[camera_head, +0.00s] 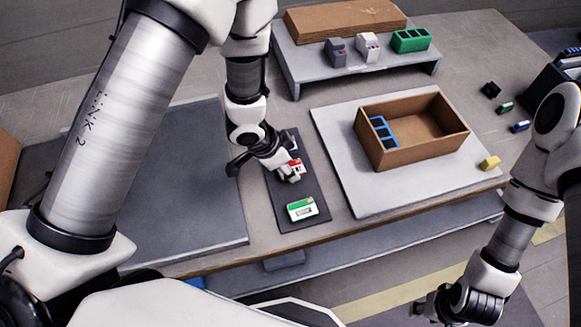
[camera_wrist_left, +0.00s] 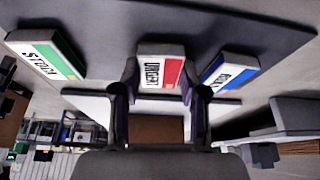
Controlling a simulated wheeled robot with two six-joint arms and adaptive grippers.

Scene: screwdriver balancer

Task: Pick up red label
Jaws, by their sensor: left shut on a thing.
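The red label (camera_head: 294,169) is a small white block with a red part, over the dark strip (camera_head: 285,222) in the head view. In the left wrist view the red label (camera_wrist_left: 161,68) sits between the two fingers of my left gripper (camera_wrist_left: 160,92). My left gripper (camera_head: 287,167) is shut on it from above. I cannot tell whether the label still touches the strip. The green label (camera_head: 302,209) lies nearer on the same strip, and the blue label (camera_wrist_left: 231,74) shows in the wrist view on the other side. My right gripper (camera_head: 432,306) hangs low at the right; its fingers are unclear.
A cardboard box (camera_head: 412,150) with a blue divided insert (camera_head: 382,131) stands on a light board (camera_head: 345,189). A raised grey shelf (camera_head: 300,62) at the back holds several small holders. A yellow block (camera_head: 489,163) lies at the right. A bare grey mat (camera_head: 205,205) lies left of the strip.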

